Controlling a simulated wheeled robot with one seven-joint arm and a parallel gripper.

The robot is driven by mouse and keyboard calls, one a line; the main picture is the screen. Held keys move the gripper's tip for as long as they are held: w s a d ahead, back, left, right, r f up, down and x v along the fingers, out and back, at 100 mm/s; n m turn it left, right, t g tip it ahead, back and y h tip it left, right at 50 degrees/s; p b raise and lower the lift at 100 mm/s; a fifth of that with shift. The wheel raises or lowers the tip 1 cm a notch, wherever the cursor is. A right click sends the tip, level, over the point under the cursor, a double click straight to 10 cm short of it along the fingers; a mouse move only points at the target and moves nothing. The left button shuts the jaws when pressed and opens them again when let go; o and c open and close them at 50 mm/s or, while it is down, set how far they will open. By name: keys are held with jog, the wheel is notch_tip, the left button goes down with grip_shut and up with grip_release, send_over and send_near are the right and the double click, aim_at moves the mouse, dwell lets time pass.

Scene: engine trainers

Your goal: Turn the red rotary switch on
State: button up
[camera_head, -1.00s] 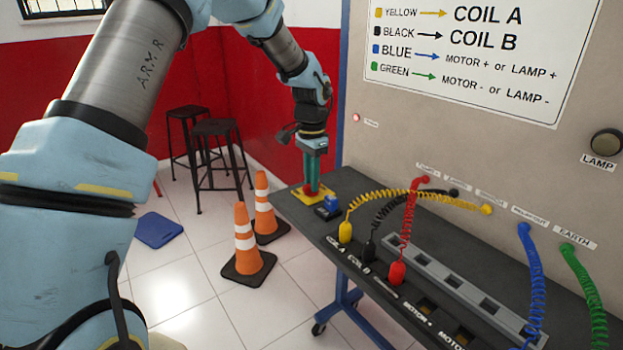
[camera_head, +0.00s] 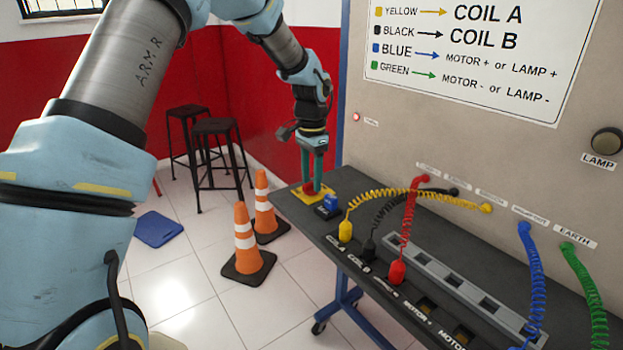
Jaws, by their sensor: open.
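The red rotary switch (camera_head: 309,188) sits on a yellow plate (camera_head: 302,196) at the far left corner of the dark bench top. My gripper (camera_head: 312,184) points straight down over it, with its teal fingers on either side of the red knob. The fingers are open, and part of the knob is hidden behind them. I cannot tell whether the fingers touch the knob.
A blue block (camera_head: 328,207) stands close to the right of the yellow plate. Yellow, black and red coiled cables (camera_head: 409,220) run from the bench (camera_head: 290,212) to the upright panel (camera_head: 450,140). Orange cones (camera_head: 246,245) and stools (camera_head: 218,128) stand on the floor at left.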

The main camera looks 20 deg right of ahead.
aim_at(312, 183)
notch_tip(312, 183, up, 10)
jog(key=b, duration=0.2)
jog(key=shift+r, duration=0.25)
jog(key=s+a+f+n, duration=0.15)
jog(key=a+n, duration=0.25)
jog(key=a, duration=0.7)
jog(key=w+a+f+n, duration=0.1)
jog(key=a+f+n, duration=0.25)
jog(key=a, duration=0.85)
jog(key=s+a+f+n+t, duration=0.1)
jog(key=s+a+f+n, duration=0.2)
jog(key=s+a+n, duration=0.4)
jog(key=s+a, duration=0.3)
jog(key=a, duration=0.4)
jog(key=shift+s+t, duration=0.2)
jog(key=shift+t, duration=0.1)
